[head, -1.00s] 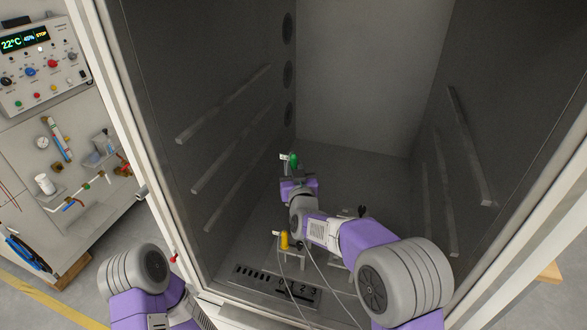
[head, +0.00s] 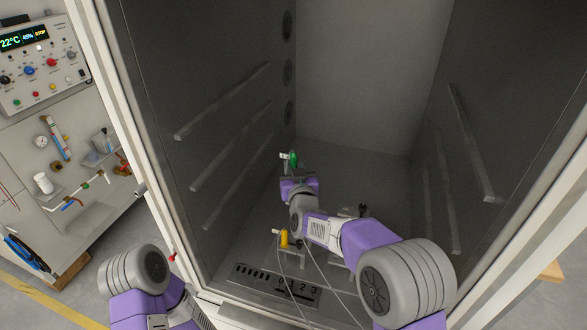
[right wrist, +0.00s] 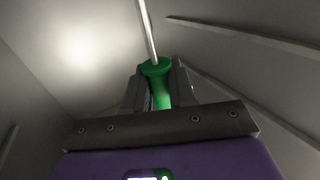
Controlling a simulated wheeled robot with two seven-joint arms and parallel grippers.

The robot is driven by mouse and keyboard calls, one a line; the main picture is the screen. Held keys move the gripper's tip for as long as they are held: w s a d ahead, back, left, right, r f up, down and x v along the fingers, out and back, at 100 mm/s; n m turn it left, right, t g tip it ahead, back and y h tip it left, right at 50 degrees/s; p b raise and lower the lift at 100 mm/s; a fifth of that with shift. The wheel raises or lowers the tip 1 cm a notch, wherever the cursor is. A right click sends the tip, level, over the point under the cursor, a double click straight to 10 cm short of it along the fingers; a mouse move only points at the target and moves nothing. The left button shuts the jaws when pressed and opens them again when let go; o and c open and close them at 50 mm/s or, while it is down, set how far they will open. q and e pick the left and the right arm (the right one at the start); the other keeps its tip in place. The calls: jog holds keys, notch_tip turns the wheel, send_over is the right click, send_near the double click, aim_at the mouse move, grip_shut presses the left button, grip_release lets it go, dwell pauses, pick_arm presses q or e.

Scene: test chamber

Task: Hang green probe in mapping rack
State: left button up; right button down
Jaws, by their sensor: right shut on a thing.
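The green probe (head: 293,160) is held in my right gripper (head: 294,168), deep inside the chamber near its back left. In the right wrist view the green probe (right wrist: 158,80) sits between the two fingers of the right gripper (right wrist: 160,88), with a thin metal rod running up from its green collar. Beside the probe in the head view is a small white rack piece (head: 284,156); I cannot tell whether they touch. The rest of the rack is largely hidden by my right arm. My left arm shows at the lower left, its gripper out of frame.
A yellow probe (head: 284,238) stands near the chamber's front, with thin cables running forward. A marked plate (head: 275,284) lies at the front of the floor. Shelf rails (head: 230,106) line both side walls. A control panel (head: 35,65) is outside left.

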jog(key=shift+b, duration=0.55)
dwell(1.1)
jog(key=shift+f+b, duration=4.55)
jog(key=shift+f, duration=0.2)
jog(key=shift+r, duration=0.15)
jog(key=shift+r+p, duration=2.95)
jog(key=shift+r, duration=1.4)
